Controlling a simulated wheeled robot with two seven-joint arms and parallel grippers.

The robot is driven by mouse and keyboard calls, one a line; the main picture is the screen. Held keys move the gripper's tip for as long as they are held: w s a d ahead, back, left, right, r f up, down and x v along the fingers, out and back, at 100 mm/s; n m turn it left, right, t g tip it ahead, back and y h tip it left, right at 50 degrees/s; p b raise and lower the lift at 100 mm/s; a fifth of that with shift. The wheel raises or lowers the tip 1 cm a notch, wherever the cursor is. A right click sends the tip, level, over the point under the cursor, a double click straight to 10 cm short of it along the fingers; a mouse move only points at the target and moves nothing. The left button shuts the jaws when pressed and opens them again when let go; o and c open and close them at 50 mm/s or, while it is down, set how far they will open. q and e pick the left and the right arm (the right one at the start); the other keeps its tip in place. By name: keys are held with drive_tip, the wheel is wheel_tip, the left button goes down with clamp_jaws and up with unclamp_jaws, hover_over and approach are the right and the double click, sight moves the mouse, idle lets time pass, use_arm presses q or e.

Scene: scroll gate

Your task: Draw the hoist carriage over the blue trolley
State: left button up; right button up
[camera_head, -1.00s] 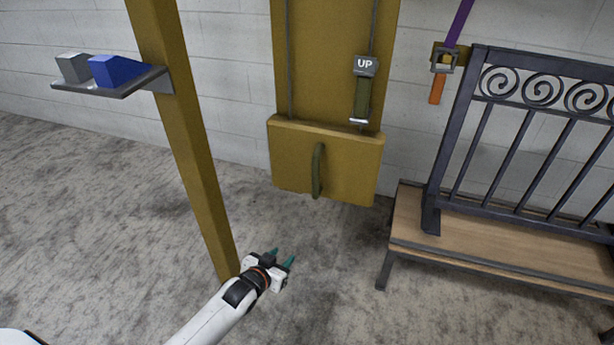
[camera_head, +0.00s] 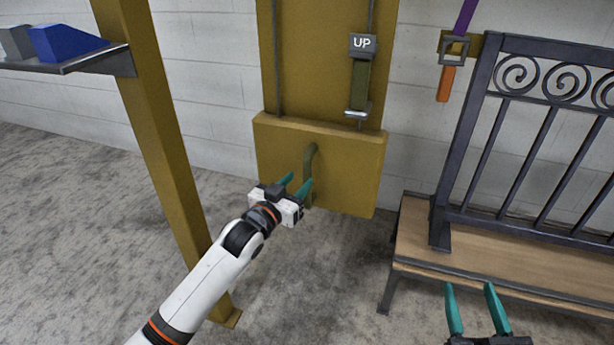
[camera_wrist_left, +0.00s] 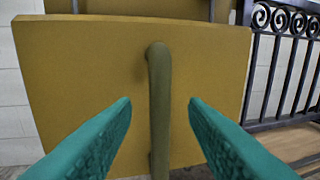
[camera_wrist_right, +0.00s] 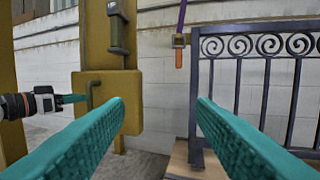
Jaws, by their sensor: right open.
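A yellow box panel (camera_head: 345,165) with an olive vertical bar handle (camera_head: 309,160) hangs at the bottom of a yellow upright. My left gripper (camera_head: 298,182) is open in front of the handle's lower part. In the left wrist view the handle (camera_wrist_left: 159,80) stands between the spread fingers, touching neither. My right gripper (camera_head: 470,287) is open and empty, in front of the bench, low at the right. A blue wedge-shaped block (camera_head: 65,42) sits on a shelf at the upper left. I cannot make out a hoist carriage or a blue trolley as such.
A yellow post (camera_head: 160,140) stands left of my left arm and carries the grey shelf (camera_head: 95,60). A dark scroll gate (camera_head: 540,130) stands over a wooden bench (camera_head: 430,240). The floor at left is clear.

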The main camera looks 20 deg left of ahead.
sight(305, 176)
use_arm(q)
drive_tip(key=b+x, duration=0.1)
drive_tip(key=x, duration=0.2)
drive_tip(key=shift+w+d+f, duration=0.1)
drive_tip(key=shift+w, duration=0.3)
drive_tip(key=shift+x, duration=0.75)
use_arm(e)
drive_tip(key=shift+s+a+r+t+y, duration=0.1)
drive_tip(key=shift+s+r+t+y, duration=0.15)
drive_tip(key=shift+r+t, duration=0.55)
drive_tip(key=shift+s+a+r+t+y, duration=0.1)
drive_tip(key=shift+s+r+t+y, duration=0.2)
drive_tip(key=shift+r+t, duration=0.5)
drive_tip(key=shift+s+r+t+y, duration=0.25)
drive_tip(key=shift+r+t, duration=0.25)
drive_tip(key=shift+r, duration=0.5)
use_arm(q)
drive_tip(key=shift+c, duration=0.3)
clamp_jaws()
